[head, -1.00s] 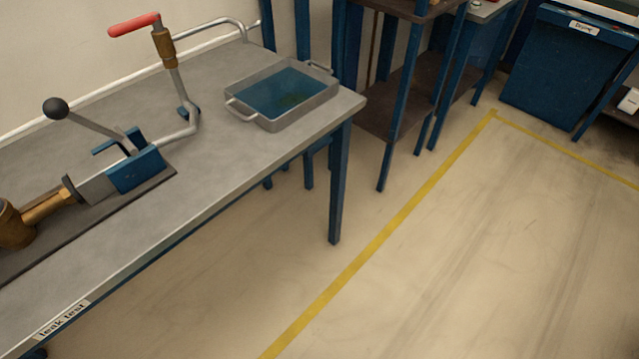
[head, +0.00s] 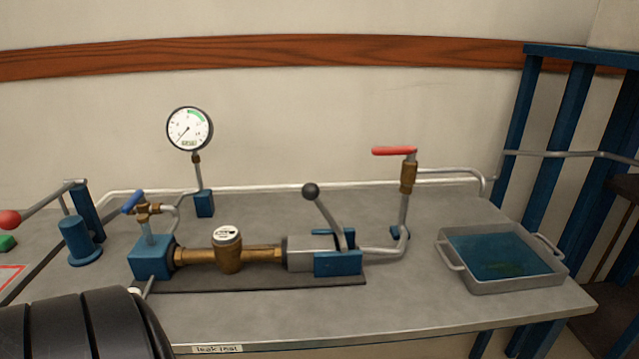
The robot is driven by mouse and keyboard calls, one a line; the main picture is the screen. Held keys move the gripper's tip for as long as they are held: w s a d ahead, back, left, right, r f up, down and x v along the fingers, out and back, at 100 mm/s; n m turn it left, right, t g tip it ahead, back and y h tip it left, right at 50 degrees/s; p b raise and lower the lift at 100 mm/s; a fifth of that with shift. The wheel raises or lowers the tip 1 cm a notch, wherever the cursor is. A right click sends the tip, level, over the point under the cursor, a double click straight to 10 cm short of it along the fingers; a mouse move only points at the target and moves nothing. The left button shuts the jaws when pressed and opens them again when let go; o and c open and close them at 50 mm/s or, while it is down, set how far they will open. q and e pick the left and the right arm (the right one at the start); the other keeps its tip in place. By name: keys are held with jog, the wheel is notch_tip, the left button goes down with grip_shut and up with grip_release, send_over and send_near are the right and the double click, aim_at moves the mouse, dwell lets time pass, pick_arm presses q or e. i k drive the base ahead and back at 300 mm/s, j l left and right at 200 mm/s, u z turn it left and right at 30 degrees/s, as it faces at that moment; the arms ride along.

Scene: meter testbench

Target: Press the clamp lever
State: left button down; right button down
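The clamp lever (head: 327,218) is a grey metal arm with a black ball knob (head: 310,190). It rises from the blue and grey clamp (head: 338,262) and leans up to the left. The clamp sits at the right end of a brass pipe line with a round brass meter (head: 227,250), on a dark base plate on the bench. Neither gripper shows in the head view. A dark rounded part at the lower left is my own arm.
The bench (head: 420,310) also holds a pressure gauge (head: 190,128), a red-handled valve (head: 408,172), a blue-handled valve (head: 135,203) and a water tray (head: 500,262). A red-knobbed lever (head: 40,205) stands at left. The bench front by the clamp is clear.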

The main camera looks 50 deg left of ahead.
aim_at(310, 190)
jog(key=u, duration=1.65)
